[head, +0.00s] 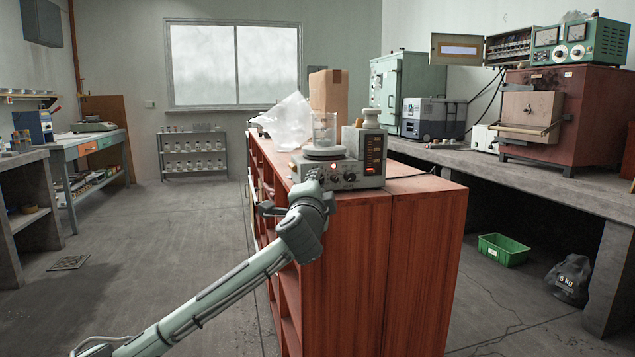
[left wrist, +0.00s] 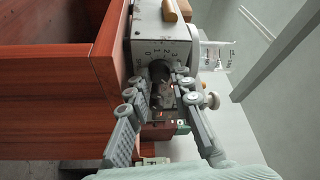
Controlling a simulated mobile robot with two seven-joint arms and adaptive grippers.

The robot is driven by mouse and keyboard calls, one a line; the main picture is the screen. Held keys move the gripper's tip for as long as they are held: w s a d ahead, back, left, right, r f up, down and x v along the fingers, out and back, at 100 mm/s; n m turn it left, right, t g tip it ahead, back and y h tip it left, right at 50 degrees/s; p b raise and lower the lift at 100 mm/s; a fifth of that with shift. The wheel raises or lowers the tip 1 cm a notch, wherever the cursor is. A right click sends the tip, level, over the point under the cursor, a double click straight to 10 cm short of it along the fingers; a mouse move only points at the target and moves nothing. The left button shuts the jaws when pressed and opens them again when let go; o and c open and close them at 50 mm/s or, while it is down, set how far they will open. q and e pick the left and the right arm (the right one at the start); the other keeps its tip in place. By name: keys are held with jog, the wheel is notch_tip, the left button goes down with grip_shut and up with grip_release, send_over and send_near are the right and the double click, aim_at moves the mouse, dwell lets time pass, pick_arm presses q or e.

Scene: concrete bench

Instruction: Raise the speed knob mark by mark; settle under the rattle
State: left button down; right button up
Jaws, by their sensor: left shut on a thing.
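The grey stirrer unit (head: 369,170) stands on top of the red-brown wooden cabinet, with a glass beaker (head: 325,130) on its round plate. A bar display (head: 375,150) on its upright box shows red lit segments. My left gripper (head: 312,180) is at the left end of the unit's front. In the left wrist view, its two fingers (left wrist: 160,92) are closed around the dark speed knob (left wrist: 158,70). Printed numerals and marks (left wrist: 163,50) ring the knob. The knob's pointer is too hidden to read its setting. My right gripper is not in view.
The red-brown cabinet (head: 345,270) carries a clear plastic bag (head: 288,122) and a cardboard box (head: 328,92) behind the unit. A concrete bench (head: 550,185) with equipment runs along the right. A green crate (head: 503,249) sits on the floor. The left floor is mostly clear.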

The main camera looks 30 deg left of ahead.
pick_arm(q)
jog(key=c, duration=1.6)
grip_release()
jog(key=v, duration=1.2)
jog(key=shift+s+f, duration=0.1)
